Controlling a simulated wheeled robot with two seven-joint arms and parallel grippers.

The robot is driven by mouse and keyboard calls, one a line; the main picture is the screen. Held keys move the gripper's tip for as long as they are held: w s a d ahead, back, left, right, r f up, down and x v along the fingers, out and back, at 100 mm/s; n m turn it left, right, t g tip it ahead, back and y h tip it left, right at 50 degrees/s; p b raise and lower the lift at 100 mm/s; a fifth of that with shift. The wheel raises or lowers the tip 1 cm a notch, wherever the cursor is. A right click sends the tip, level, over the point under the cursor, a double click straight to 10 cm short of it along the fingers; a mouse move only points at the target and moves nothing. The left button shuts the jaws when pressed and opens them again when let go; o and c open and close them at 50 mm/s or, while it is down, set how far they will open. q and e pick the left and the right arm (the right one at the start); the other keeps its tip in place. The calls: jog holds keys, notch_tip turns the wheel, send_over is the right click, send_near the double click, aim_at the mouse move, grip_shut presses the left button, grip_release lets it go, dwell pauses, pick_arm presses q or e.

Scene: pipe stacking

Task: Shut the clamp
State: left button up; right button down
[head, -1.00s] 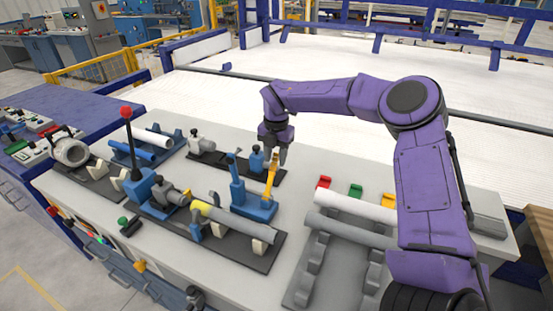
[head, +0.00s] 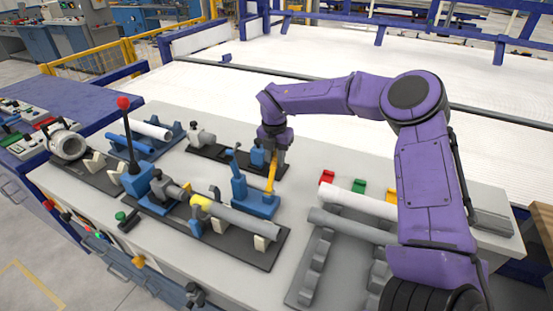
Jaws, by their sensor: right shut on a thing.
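The clamp is a blue fixture (head: 259,207) with a tall blue post (head: 238,184) and a yellow lever (head: 270,181). It stands on the bench behind the pipe assembly. The yellow lever stands close to upright, leaning slightly. My right gripper (head: 277,161) comes down from above and is shut on the upper end of the yellow lever. Its fingers partly hide that end. A grey pipe with a yellow band (head: 236,218) lies in front of the clamp on a dark base. My left gripper is not in view.
Right of the clamp, grey and white pipes (head: 345,225) lie on a rack. A small blue fitting on a dark plate (head: 258,154) is just behind the gripper. A tall red-knobbed lever (head: 123,103) rises at left. Bare bench (head: 305,172) lies right of the lever.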

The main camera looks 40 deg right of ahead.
aim_at(273, 170)
jog(key=a+h+b, duration=0.1)
jog(key=b, duration=0.2)
jog(key=s+a+t+h+b, duration=0.1)
jog(key=a+h+b, duration=0.1)
jog(key=b, duration=0.1)
jog(key=s+a+t+h+b, duration=0.1)
jog(key=b, duration=0.3)
jog(key=shift+s+a+r+h, duration=0.2)
jog(key=shift+r+h, duration=0.1)
jog(key=shift+r, duration=0.1)
jog(key=shift+s+a+r+t+h+b, duration=0.25)
jog(key=shift+a+t+h+b, duration=0.2)
jog(key=shift+b, duration=0.35)
jog(key=c, duration=1)
grip_release()
